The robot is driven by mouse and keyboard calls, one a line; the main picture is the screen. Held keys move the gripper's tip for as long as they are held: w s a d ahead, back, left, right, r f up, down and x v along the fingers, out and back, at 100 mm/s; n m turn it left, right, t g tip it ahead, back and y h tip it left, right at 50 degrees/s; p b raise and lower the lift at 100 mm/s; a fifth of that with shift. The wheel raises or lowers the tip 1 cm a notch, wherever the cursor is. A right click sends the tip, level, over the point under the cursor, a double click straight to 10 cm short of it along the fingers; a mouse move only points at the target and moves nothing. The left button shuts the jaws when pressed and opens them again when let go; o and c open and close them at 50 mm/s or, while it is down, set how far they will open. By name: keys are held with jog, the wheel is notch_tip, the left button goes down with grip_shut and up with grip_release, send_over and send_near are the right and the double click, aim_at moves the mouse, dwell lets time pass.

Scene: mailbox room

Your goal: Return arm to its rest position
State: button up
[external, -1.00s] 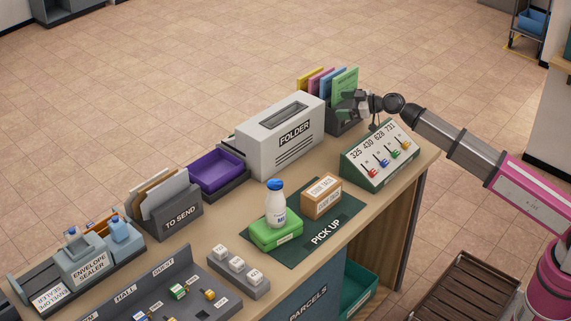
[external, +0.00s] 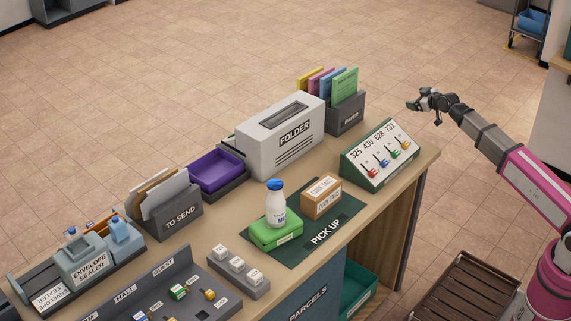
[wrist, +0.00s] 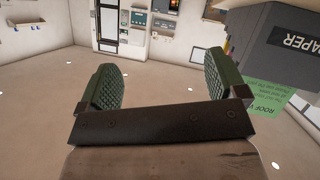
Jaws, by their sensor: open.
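My gripper (external: 412,106) is in the air past the right end of the counter, clear of everything, with my arm reaching in from the right edge. In the wrist view, my gripper's two green-padded fingers (wrist: 158,85) stand wide apart with nothing between them. The dark paper holder (external: 346,118) stands at the counter's far right end, with a green sheet (external: 345,85) and other coloured sheets upright in it. The holder, marked PAPER (wrist: 285,45), and the green sheet (wrist: 275,103) also show at the right of the wrist view.
The key panel (external: 380,152) stands at the counter's right end, below and left of my gripper. The folder machine (external: 281,137) and the pick-up mat (external: 293,258), with a bottle and boxes, are farther left. A slatted brown stand (external: 467,290) is on the floor near my base.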

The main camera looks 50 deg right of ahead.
jog(key=s+a+f+m+g+y, duration=0.1)
jog(key=s+a+f+g, duration=0.15)
jog(key=s+f, duration=0.6)
jog(key=s+a+f+m+g+y, duration=0.1)
jog(key=s+f+g, duration=0.35)
jog(key=f, duration=0.75)
jog(key=s+a+f+m+g, duration=0.1)
jog(key=s+a+f+g, duration=0.1)
jog(key=s+f, duration=0.7)
jog(key=s+a+f+g, duration=0.1)
jog(key=s+a+f, duration=0.2)
jog(key=a, duration=0.3)
jog(key=s+a+f+n+g, duration=0.1)
jog(key=s+a+f, duration=0.1)
jog(key=a, duration=0.4)
jog(key=s+a+f+g+y, duration=0.1)
jog(key=s+a+f+g, duration=0.1)
jog(key=a, duration=0.4)
jog(key=shift+s+f+n, duration=0.3)
jog(key=shift+s+f, duration=0.55)
jog(key=shift+s, duration=0.05)
jog(key=shift+a, duration=0.1)
